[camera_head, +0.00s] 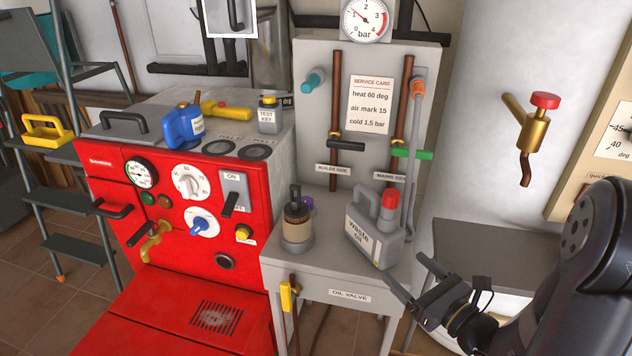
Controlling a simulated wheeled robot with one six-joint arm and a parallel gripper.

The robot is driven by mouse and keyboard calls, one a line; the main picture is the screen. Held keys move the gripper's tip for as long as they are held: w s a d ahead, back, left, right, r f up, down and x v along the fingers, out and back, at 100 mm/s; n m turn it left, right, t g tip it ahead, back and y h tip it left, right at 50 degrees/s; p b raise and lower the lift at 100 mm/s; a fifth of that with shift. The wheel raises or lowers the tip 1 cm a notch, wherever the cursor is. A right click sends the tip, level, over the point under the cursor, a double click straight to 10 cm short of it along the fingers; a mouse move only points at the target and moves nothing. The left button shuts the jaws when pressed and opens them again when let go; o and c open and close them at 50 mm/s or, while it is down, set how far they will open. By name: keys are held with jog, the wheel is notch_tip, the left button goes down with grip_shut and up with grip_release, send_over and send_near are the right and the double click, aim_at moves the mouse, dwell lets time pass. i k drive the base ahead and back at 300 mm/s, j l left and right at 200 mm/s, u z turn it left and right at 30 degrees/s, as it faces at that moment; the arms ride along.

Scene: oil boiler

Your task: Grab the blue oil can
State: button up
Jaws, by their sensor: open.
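The blue oil can (184,127) stands upright on the grey top of the red boiler (190,213), at its front edge. It has a handle and a white label, and its yellow spout or a yellow tool behind it points right. My gripper (411,284) is at the lower right, open and empty, its fingers pointing left. It is well to the right of the blue can and apart from it, just right of the grey waste oil can (374,241). I cannot tell whether a finger touches the waste oil can's base.
The grey waste oil can with a red cap and a brown-grey filter (296,226) stand on the grey stand between my gripper and the boiler. A test key box (269,115) stands right of the blue can. A ladder (60,190) is at the left.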

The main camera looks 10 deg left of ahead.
aim_at(186, 118)
jog(key=u, duration=1.45)
